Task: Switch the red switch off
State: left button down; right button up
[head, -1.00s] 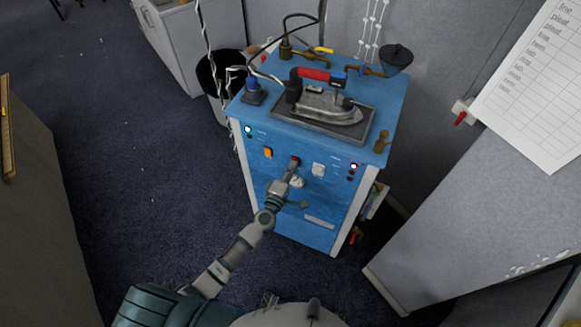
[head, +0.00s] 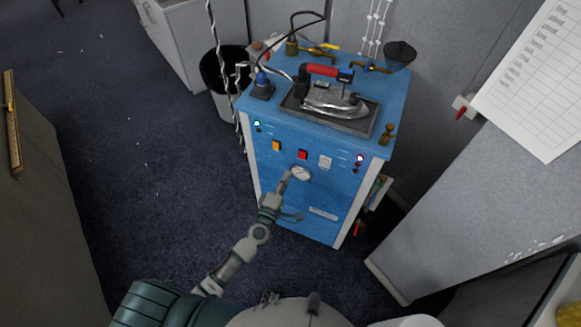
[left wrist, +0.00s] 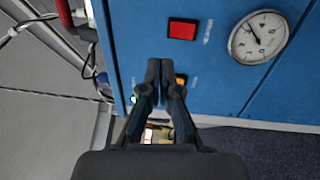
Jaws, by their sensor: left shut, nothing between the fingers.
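In the left wrist view the red switch (left wrist: 183,29) shows unobstructed, apart from the shut fingertips (left wrist: 161,66). The fingers partly cover the orange switch (left wrist: 181,80) there. My right gripper is not in view.
An iron (head: 333,98) with a red handle rests on a dark plate on the cabinet top. Lamps (head: 257,124) and (head: 360,158) glow on the front panel. A black bin (head: 222,72) stands behind left. A grey partition (head: 470,205) is at right. Open carpet lies left.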

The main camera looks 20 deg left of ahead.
pick_arm(q)
jog(key=s, duration=0.5)
jog(key=s+a+f+m+g, duration=0.1)
jog(key=s+f+m+g, duration=0.25)
jog(key=f, duration=0.75)
jog(key=s+f+m+g, duration=0.2)
jog(key=s+f+m, duration=0.15)
jog(key=f, duration=0.65)
jog(key=s+a+f+m+g, duration=0.1)
jog(key=s+f+m+g, duration=0.25)
jog(key=f, duration=0.75)
jog(key=s+a+f+m+g+y, duration=0.1)
jog(key=s+f+m+g, duration=0.1)
jog(key=s+f, duration=0.4)
jog(key=s+a+f+m+g, duration=0.2)
jog(key=s+f, duration=0.5)
jog(key=s, duration=0.8)
jog(key=s+a+f+m+g+y, duration=0.1)
jog(key=s+a+f+m+g, duration=0.1)
jog(key=s+f+m+g, duration=0.2)
jog(key=s+f+g, duration=0.1)
jog(key=s+f, duration=0.2)
jog(key=s, duration=0.4)
jog(key=shift+a+y, duration=0.25)
jog(key=shift+y, duration=0.05)
jog(key=shift+w+f, duration=0.1)
